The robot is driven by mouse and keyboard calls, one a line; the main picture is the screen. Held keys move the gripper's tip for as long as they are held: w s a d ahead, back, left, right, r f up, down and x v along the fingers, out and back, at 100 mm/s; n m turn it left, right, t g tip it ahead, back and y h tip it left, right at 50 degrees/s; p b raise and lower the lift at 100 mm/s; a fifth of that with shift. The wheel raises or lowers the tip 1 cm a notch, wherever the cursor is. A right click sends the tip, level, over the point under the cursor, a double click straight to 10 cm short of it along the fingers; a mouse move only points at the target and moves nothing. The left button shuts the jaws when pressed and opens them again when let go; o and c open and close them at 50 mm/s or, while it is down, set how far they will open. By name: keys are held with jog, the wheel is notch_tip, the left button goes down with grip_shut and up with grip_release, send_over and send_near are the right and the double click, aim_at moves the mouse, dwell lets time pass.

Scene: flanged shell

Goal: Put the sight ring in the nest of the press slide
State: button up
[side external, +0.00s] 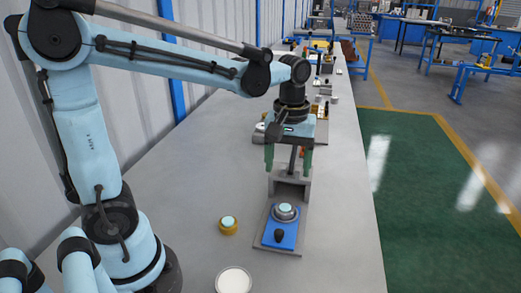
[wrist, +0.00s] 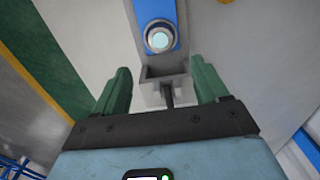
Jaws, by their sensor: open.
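My gripper (side external: 288,160) is open and empty, above and behind the ring, over the press frame. Its green fingers stand wide apart in the wrist view (wrist: 160,75).
A brass-coloured round piece with a teal top (side external: 228,226) stands on the bench left of the slide. A white round disc (side external: 233,281) is at the near edge of the view. The grey press frame (side external: 289,185) rises below my gripper. Other equipment stands farther back.

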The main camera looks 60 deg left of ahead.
jog(key=s+m+t, duration=0.1)
jog(key=m+t, duration=0.1)
jog(key=m, duration=0.1)
jog(key=s+m+t, duration=0.2)
jog(key=m, duration=0.1)
jog(key=s+m+t, duration=0.2)
jog(key=m+t, duration=0.1)
jog(key=shift+s+d+f, duration=0.2)
jog(key=shift+s+d, duration=0.05)
